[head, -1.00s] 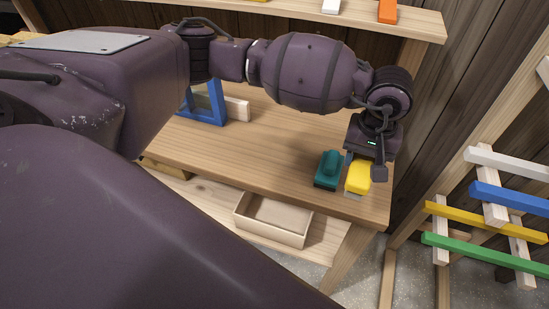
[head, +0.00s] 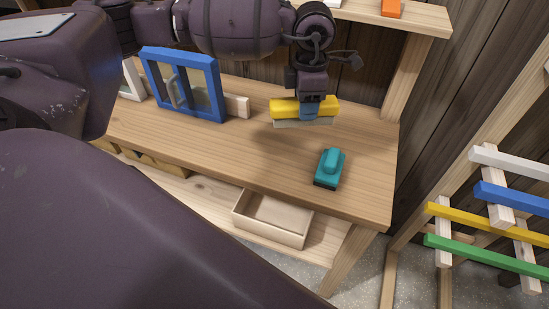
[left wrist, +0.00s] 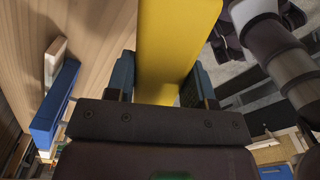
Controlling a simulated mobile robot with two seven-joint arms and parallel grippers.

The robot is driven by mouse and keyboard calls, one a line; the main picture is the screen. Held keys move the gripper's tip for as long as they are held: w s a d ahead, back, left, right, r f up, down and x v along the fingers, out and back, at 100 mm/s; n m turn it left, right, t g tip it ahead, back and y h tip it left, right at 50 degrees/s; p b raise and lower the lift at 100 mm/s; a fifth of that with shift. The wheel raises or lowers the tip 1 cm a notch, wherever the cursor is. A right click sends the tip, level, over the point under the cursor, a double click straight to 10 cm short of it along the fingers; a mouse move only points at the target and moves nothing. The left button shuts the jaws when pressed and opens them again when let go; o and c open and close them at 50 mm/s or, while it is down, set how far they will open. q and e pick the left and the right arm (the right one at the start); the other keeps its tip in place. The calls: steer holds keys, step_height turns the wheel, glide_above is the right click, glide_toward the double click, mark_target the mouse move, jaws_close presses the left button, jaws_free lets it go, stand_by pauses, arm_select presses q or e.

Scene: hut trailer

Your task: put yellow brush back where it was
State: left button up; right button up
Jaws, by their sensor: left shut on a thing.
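The yellow brush (head: 284,106) has a yellow body and pale bristles underneath. My left gripper (head: 309,112) is shut on the middle of it and holds it level over the back part of the wooden bench (head: 230,140). Whether the bristles touch the bench or hang just above it, I cannot tell. In the left wrist view the yellow brush (left wrist: 172,40) runs between the two fingers (left wrist: 160,85). My right gripper is not in view.
A teal brush-like tool (head: 330,166) stands near the bench's front right. A blue frame (head: 188,85) stands at the back left, beside a pale wooden block (head: 237,106). An open box (head: 272,217) sits on the lower shelf. The front middle of the bench is clear.

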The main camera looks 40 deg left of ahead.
arm_select(q)
steer(key=a+r+n+b, duration=0.1)
steer(key=a+r+n, duration=0.2)
steer(key=a+n, duration=0.75)
steer(key=d+f, duration=0.1)
steer(key=f, duration=0.5)
steer(key=f+n, duration=0.1)
steer(key=f, duration=0.6)
steer(key=d+f+n, duration=0.1)
steer(key=f, duration=0.6)
steer(key=shift+s+d+f+p, duration=0.15)
steer(key=shift+d+p, duration=0.15)
steer(key=o, duration=0.9)
step_height(320, 180, up, 12)
steer(key=shift+b, duration=0.3)
